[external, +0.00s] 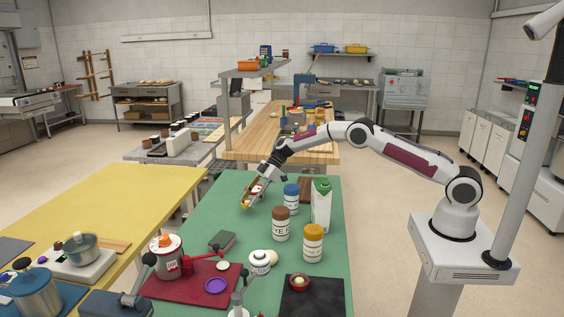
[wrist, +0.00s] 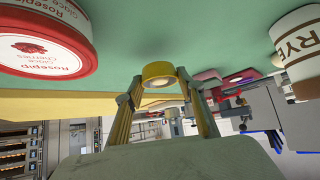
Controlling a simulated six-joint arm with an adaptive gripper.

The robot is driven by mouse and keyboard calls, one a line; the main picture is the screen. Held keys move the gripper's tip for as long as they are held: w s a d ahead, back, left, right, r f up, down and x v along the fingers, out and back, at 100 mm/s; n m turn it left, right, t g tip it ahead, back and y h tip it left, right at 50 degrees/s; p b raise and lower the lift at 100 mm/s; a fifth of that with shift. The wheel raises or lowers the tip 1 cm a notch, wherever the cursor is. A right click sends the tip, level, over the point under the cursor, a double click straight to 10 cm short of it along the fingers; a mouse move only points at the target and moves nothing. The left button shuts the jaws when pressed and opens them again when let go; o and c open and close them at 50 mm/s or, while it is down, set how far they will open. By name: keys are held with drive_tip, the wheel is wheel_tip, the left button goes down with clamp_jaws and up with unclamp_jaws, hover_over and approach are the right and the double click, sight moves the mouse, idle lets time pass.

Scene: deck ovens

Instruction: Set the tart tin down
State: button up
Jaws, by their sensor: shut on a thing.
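My gripper (wrist: 157,84) is shut on a small round yellow tin (wrist: 158,69), which I take to be the tart tin. It sits between the two fingertips, with a pale inside showing. In the external view my gripper (external: 248,203) points down at the far left part of the green table top (external: 222,215). The tin is close to the green surface; I cannot tell whether it touches. In the external view the tin is too small to make out clearly.
A red-and-white cherries tin (wrist: 43,42) is close beside my gripper. A dark box (external: 222,240) lies nearer the camera.

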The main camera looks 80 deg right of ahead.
drive_tip(key=shift+f, duration=1.5)
drive_tip(key=shift+f, duration=0.15)
drive_tip(key=o, duration=1.2)
drive_tip(key=shift+s+d+r, duration=0.1)
drive_tip(key=shift+r, duration=0.2)
drive_tip(key=shift+v, duration=5.8)
